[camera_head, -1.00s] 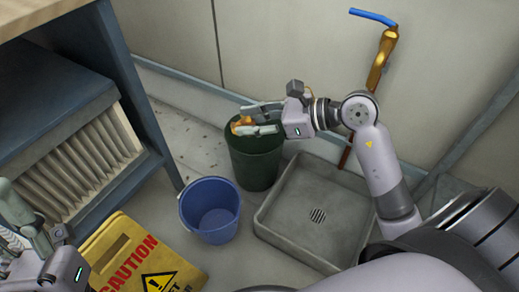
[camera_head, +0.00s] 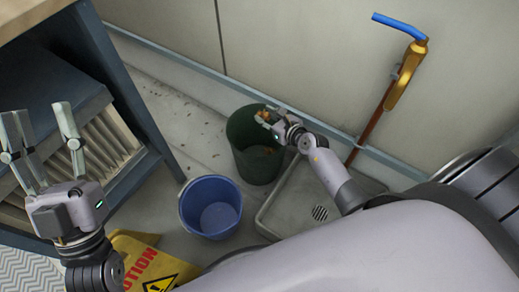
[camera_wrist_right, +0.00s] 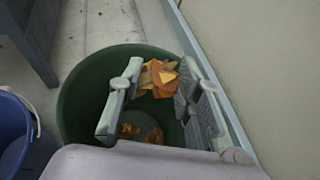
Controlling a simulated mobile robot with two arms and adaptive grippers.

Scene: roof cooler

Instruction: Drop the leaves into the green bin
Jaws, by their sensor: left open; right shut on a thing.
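The green bin (camera_head: 254,160) stands on the floor against the wall, left of the floor basin. My right gripper (camera_head: 264,117) is at the bin's mouth, shut on orange and yellow leaves (camera_wrist_right: 158,77). In the right wrist view the fingers (camera_wrist_right: 155,95) hold the leaves over the bin's opening (camera_wrist_right: 90,85). Some brownish-orange pieces (camera_wrist_right: 140,132) lie deeper inside the bin. My left gripper (camera_head: 40,130) is open and empty, raised in front of the louvred unit at the left.
A blue bucket (camera_head: 211,206) stands just left of the bin. A yellow caution sign (camera_head: 150,268) lies in front of it. A shallow grey basin (camera_head: 290,205) with a drain is at the right. A copper pipe with a blue-handled tap (camera_head: 403,78) runs up the wall.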

